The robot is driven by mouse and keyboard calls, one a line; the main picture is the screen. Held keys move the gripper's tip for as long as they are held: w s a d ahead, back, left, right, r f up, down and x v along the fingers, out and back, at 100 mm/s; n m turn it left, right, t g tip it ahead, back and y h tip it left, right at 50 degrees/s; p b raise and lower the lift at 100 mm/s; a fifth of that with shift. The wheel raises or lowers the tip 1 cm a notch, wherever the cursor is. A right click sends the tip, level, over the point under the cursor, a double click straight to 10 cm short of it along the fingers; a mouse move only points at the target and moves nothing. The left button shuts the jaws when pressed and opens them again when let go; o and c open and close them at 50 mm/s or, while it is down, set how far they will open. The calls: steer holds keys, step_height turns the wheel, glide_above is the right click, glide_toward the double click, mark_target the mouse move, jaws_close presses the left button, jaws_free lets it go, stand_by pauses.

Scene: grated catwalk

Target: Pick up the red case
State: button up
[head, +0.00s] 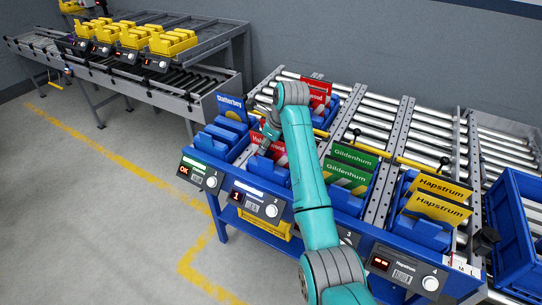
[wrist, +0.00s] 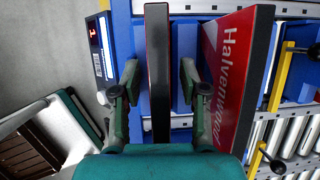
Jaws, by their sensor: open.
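Two red cases with white "Halvenwood" lettering show in the head view. One red case (head: 319,95) stands toward the back, and a nearer one (head: 279,155) is partly hidden by my arm. In the wrist view my gripper (wrist: 158,88) is open, with one finger on each side of an upright case (wrist: 158,50) seen on its dark edge, a thin red strip showing. The fingers appear apart from it. A second red case (wrist: 225,75) leans just right of the right finger. In the head view my gripper (head: 268,140) is mostly hidden among the blue bins.
Blue bins hold blue "Clatterbey" (head: 231,106), green "Gildenhum" (head: 348,177) and yellow "Hapstrum" (head: 438,208) cases close by. Yellow bars with black knobs (head: 444,160) cross the roller rack (head: 390,115). Yellow bins (head: 172,42) stand on another conveyor. The floor at left is clear.

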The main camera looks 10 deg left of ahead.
jaws_close()
stand_by(0.3)
